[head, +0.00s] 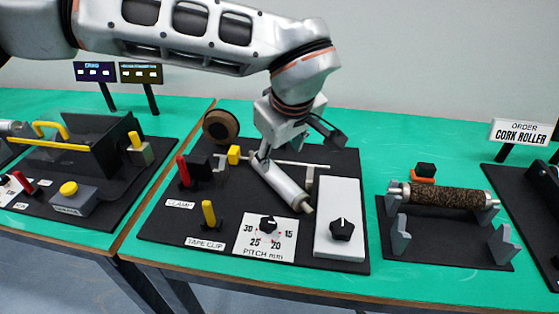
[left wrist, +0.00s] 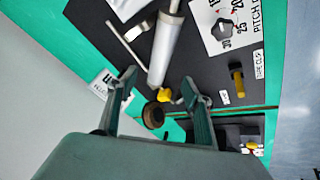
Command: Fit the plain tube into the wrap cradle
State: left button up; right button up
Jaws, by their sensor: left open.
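The plain tube (head: 281,187) is a smooth silver cylinder with a narrower end. It lies diagonally over the dark wrap station base (head: 160,227), between the clamp side and the pitch dial. It also shows in the left wrist view (left wrist: 166,52). My left gripper (head: 297,146) is open above the tube's far end; in the left wrist view its fingers (left wrist: 160,82) stand apart on either side of that end. A grey upright support (head: 309,180) stands right of the tube. I cannot tell whether the tube rests in the cradle.
A red clamp lever (head: 183,170), yellow tape clip (head: 208,213), pitch dial (head: 268,224) and white box with a black knob (head: 342,230) crowd the station. A brown tape roll (head: 220,126) stands behind. At right, a cork-covered roller (head: 438,197) lies on a grey stand.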

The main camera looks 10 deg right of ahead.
pick_arm(q)
jog(key=shift+v, duration=1.25)
jog(key=shift+f, duration=0.15)
